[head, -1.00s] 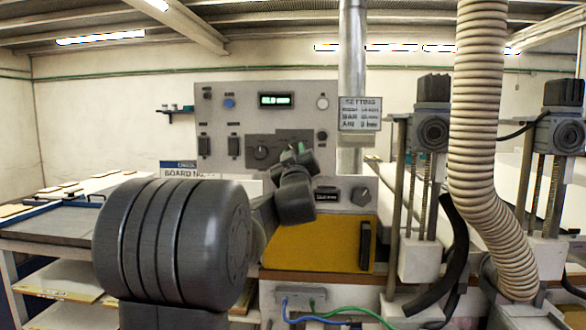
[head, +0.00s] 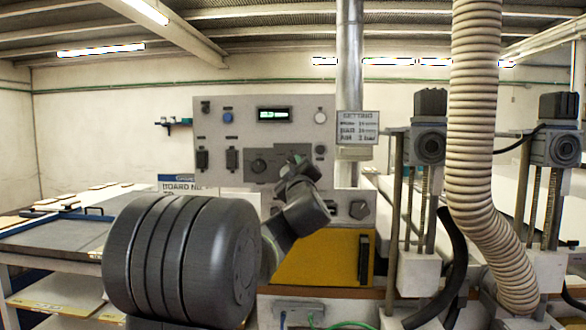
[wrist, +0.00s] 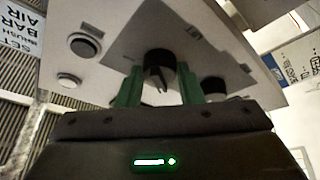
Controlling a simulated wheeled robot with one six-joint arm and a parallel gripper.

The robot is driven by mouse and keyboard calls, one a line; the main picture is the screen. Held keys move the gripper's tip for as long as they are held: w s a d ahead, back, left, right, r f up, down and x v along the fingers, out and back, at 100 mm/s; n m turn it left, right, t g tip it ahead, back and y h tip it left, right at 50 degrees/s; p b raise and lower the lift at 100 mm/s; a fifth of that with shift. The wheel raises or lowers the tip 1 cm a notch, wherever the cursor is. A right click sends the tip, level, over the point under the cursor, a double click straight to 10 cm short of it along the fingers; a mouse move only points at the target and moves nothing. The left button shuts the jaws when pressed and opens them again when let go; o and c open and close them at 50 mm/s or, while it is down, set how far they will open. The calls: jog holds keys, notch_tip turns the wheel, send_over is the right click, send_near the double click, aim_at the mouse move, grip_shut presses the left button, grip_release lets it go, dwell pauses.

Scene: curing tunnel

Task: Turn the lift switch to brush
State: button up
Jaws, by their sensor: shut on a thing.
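The grey control panel (head: 215,140) stands ahead of me in the head view. In the wrist view a black rotary knob (wrist: 158,66) with a pointer ridge sits on the panel's darker plate (wrist: 205,40). My gripper (wrist: 158,88) has its two green fingers on either side of this knob and is shut on it. I cannot read a label for it, so I cannot confirm its name or setting. In the head view my gripper (head: 298,163) covers that knob. A second dark knob (head: 258,166) is on the same plate to the left.
A setting card (head: 357,127) hangs right of the panel, before a metal pipe. A lit green display (head: 274,115) is at the panel top. Another knob (head: 358,210) is lower right, above a yellow door (head: 325,258). A ribbed hose (head: 474,120) hangs at right.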

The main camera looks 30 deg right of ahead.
jog(key=o, duration=1)
jog(key=b+v, duration=0.2)
jog(key=v, duration=1.2)
jog(key=shift+d, duration=0.1)
jog(key=shift+w, duration=0.1)
jog(key=p+x, duration=0.2)
jog(key=x, duration=1.2)
